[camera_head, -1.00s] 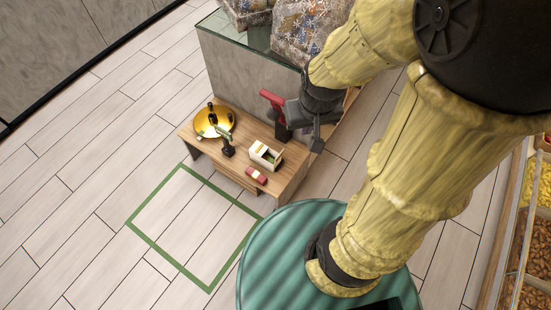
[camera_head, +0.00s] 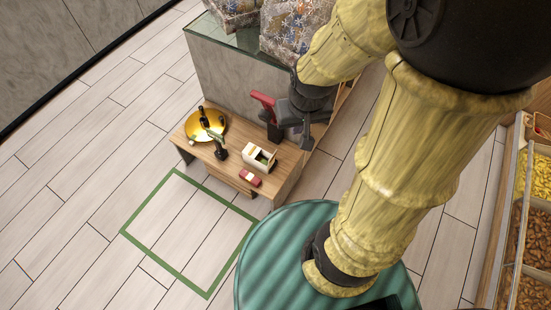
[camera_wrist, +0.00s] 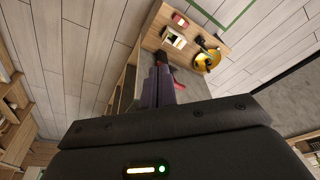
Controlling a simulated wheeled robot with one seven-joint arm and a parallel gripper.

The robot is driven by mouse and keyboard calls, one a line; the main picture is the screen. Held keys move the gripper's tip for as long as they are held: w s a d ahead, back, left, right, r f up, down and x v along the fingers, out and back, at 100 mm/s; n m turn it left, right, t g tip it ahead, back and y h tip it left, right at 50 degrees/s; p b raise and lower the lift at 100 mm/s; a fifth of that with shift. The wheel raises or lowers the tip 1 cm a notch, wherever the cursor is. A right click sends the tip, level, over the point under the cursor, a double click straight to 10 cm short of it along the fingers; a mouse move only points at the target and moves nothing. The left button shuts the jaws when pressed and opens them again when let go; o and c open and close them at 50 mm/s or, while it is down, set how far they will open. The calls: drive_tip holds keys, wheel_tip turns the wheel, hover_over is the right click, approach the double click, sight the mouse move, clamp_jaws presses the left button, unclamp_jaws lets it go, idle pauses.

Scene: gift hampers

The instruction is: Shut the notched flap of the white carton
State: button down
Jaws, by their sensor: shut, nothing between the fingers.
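The white carton (camera_head: 249,153) stands on the low wooden table, upright, with its top at least partly open and dark and green contents showing. It also shows small in the wrist view (camera_wrist: 170,41). I cannot make out the notch or the flap's exact angle. My gripper (camera_head: 307,146) is to the right of the carton in the head view, apart from it, pointing down near the table's right end. In the wrist view my gripper (camera_wrist: 158,70) has its fingers together and empty, with the carton beyond the fingertips.
A red and black upright object (camera_head: 264,99) stands close beside my gripper. A small red item (camera_head: 250,178) lies in front of the carton. A gold tray (camera_head: 188,128) with dark bottles and a green and black item (camera_head: 219,147) are to the left. A glass-topped counter (camera_head: 225,65) rises behind.

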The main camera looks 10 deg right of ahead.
sight(272, 158)
drive_tip(key=w+d+f+m+y+b, duration=0.1)
drive_tip(key=w+d+f+m+b, duration=0.1)
drive_tip(key=w+f+b, duration=0.4)
drive_tip(key=w+d+f+m+y+b, duration=0.1)
drive_tip(key=w+d+f+m+b, duration=0.2)
drive_tip(key=f+b, duration=1.2)
drive_tip(key=w+d+f+m+t+y+b, duration=0.1)
drive_tip(key=w+f+b, duration=0.9)
drive_tip(key=f, duration=1.6)
drive_tip(key=d+m+b, duration=0.1)
drive_tip(key=m, duration=0.1)
drive_tip(key=shift+d+f+m+y, duration=0.25)
drive_tip(key=shift+d+m+y, duration=0.05)
drive_tip(key=shift+m, duration=0.1)
drive_tip(key=w+a+f+b, duration=0.4)
drive_tip(key=w+a+f, duration=0.1)
drive_tip(key=f, duration=0.3)
drive_tip(key=shift+w+a+f+b, duration=0.25)
drive_tip(key=shift+w+a+b, duration=0.1)
drive_tip(key=shift+a, duration=0.05)
drive_tip(key=shift+w+r+p, duration=0.1)
drive_tip(key=shift+w+p, duration=0.05)
drive_tip(key=shift+p, duration=0.35)
